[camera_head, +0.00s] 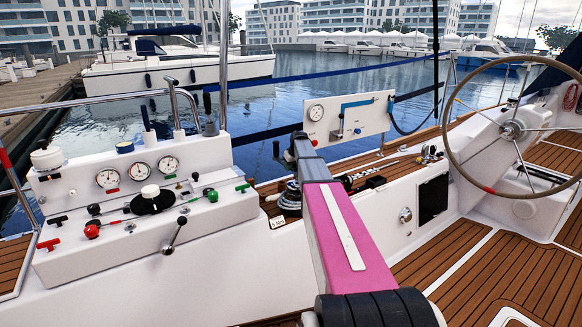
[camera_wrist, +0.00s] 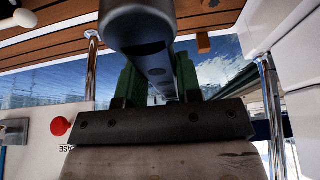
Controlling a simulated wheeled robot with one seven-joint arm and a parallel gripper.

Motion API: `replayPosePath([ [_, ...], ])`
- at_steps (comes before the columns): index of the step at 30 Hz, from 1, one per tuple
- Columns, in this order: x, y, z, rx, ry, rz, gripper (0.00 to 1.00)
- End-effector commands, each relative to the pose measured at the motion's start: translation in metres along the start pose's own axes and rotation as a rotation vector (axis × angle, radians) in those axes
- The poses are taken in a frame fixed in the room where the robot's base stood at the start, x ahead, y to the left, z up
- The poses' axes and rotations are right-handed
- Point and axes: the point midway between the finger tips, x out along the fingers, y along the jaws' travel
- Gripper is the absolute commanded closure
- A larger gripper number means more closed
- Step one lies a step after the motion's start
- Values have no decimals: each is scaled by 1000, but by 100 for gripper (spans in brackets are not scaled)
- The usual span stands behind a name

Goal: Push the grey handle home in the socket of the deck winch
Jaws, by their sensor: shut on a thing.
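The deck winch (camera_head: 290,198), a dark and silver drum, stands on the side deck in the head view, partly behind my arm. My gripper (camera_head: 298,148) is above it, small and dark at the far end of the arm. In the wrist view my gripper (camera_wrist: 160,88) has green fingers shut on the grey handle (camera_wrist: 152,55). The handle is a long bar with a large rounded end close to the camera. The winch socket is hidden, and I cannot tell whether the handle touches it.
A white panel with a gauge (camera_head: 345,117) stands just behind my gripper. A white console (camera_head: 150,235) with gauges and levers is at left. The steering wheel (camera_head: 512,128) is at right. A red knob (camera_wrist: 60,126) and chrome rails (camera_wrist: 271,115) flank the wrist view.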

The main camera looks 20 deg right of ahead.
Motion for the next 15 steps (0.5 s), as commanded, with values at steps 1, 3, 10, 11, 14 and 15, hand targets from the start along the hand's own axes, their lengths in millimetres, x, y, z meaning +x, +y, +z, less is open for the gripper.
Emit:
replayPosePath([
  [1, 1, 0, 0, 0, 1, 0, 100],
  [3, 2, 0, 1, 0, 1, 0, 100],
  [10, 6, 0, 3, 0, 1, 0, 100],
  [11, 7, 0, 3, 0, 1, 0, 100],
  [14, 9, 0, 4, 0, 1, 0, 100],
  [15, 10, 0, 4, 0, 1, 0, 100],
])
